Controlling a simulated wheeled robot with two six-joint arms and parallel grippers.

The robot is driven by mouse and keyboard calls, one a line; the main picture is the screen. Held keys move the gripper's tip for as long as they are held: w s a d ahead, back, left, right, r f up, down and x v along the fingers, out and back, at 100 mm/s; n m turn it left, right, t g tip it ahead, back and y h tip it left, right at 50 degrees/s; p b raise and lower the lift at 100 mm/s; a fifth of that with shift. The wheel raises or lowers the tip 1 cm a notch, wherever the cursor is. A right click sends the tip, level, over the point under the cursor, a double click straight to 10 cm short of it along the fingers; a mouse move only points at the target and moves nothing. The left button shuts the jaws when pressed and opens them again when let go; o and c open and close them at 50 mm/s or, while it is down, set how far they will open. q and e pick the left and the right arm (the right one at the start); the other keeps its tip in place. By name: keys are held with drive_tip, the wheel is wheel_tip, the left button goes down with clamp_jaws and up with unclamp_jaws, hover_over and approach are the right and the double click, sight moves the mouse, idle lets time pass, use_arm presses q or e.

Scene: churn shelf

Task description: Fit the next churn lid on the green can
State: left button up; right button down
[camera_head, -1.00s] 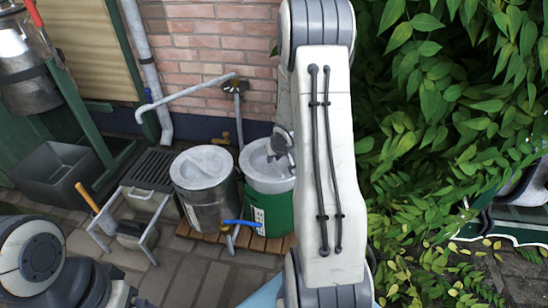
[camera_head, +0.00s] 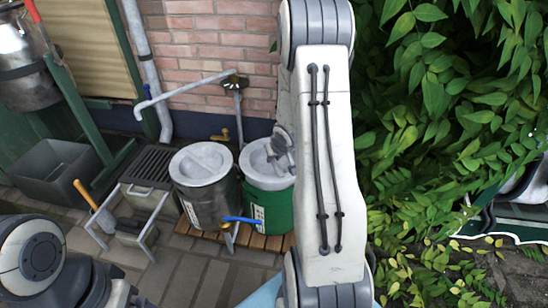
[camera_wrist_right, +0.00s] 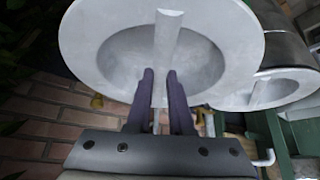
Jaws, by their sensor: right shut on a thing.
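The green can (camera_head: 280,212) stands on a wooden slatted base. A grey lid (camera_head: 255,160) with a raised bar handle is at its mouth and looks level; the arm hides its right side, and I cannot tell whether it is fully seated. My right gripper (camera_head: 284,143) is at this lid, partly hidden by my arm. In the right wrist view, the right gripper's fingers (camera_wrist_right: 161,88) are shut on the bar of the lid (camera_wrist_right: 90,50). My left arm shows at the lower left of the head view, but its gripper is out of frame.
A metal can (camera_head: 210,202) with its own grey lid (camera_head: 200,163) stands just left of the green can. A tap pipe (camera_head: 195,88) reaches out behind them from the brick wall. A blue-handled tap (camera_head: 240,220) is in front. Leafy branches (camera_head: 450,100) fill the right.

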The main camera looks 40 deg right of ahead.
drive_tip(key=shift+w+f+b, duration=0.1)
drive_tip(key=shift+f+b, duration=0.85)
drive_tip(key=shift+f, duration=0.3)
idle(0.4)
drive_tip(key=c, duration=0.7)
unclamp_jaws()
drive_tip(key=shift+c, duration=0.2)
drive_tip(key=shift+f, duration=0.1)
drive_tip(key=p+v, duration=0.6)
drive_tip(key=v, duration=0.3)
drive_tip(key=shift+r, duration=0.4)
drive_tip(key=shift+s+a+r+p, duration=0.15)
drive_tip(key=shift+s+r+p, duration=0.2)
drive_tip(key=shift+s, duration=0.15)
